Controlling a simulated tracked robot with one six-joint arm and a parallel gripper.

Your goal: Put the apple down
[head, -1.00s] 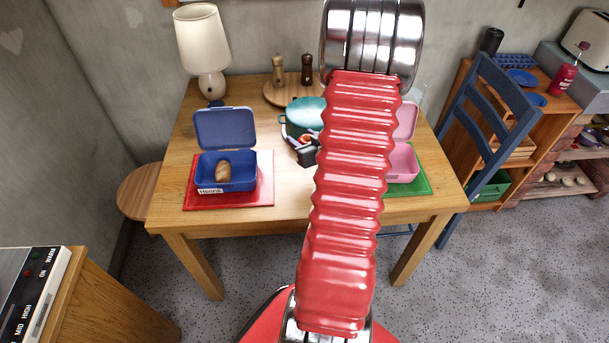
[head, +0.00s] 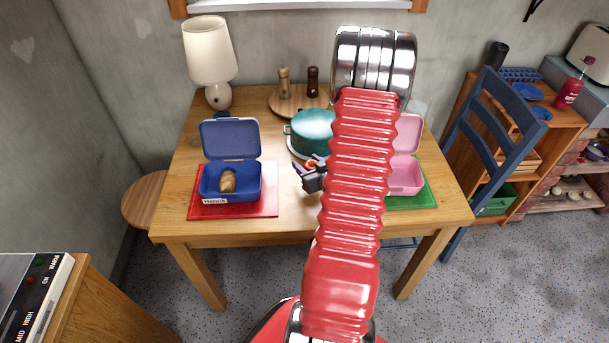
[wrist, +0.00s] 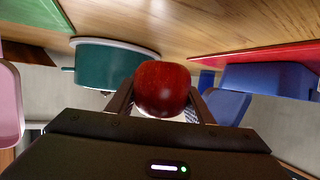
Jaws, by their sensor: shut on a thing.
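A red apple (wrist: 162,88) is held between the two fingers of my gripper (wrist: 160,106) in the wrist view. My gripper (head: 306,172) shows in the head view just left of my red arm, above the middle of the table; the apple there is small and mostly hidden. A blue lunchbox (head: 231,181), lid open, with a bread roll (head: 228,181) in it and a name label on its front, sits on a red mat (head: 207,212) to the left. A pink lunchbox (head: 405,175), lid open, sits on a green mat (head: 412,200) to the right, partly hidden by my arm.
A teal pot (head: 312,132) stands behind my gripper. A round wooden board (head: 297,103) with two mills and a white lamp (head: 210,56) are at the back. A blue chair (head: 492,140) is at the right. The table front (head: 290,218) between the mats looks bare.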

